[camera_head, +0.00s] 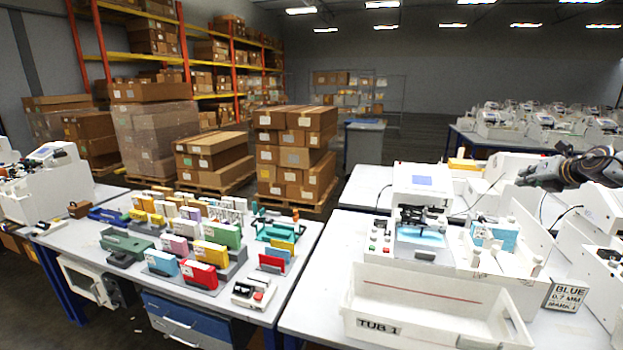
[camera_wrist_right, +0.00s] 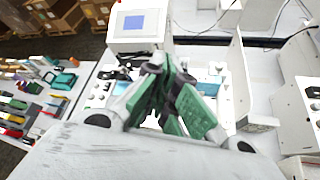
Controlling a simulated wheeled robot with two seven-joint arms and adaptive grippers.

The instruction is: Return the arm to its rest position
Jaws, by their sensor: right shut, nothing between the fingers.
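My right gripper (camera_head: 527,177) comes in from the right in the head view, held in the air above the right-hand bench and apart from everything below it. In the right wrist view its green-padded fingers (camera_wrist_right: 163,100) are together with nothing between them. A white plotter machine (camera_head: 422,185) with a blue screen stands on the bench, to the left of the gripper; it also shows in the right wrist view (camera_wrist_right: 137,25). My left gripper is in neither view.
A white tray marked TUB 1 (camera_head: 372,327) lies at the bench front. A sign reading BLUE 0.7 MM (camera_head: 566,296) stands to its right. Upright white panels rise under the right arm. The left table (camera_head: 300,250) carries many coloured cartridges. Boxes (camera_head: 293,150) stand behind.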

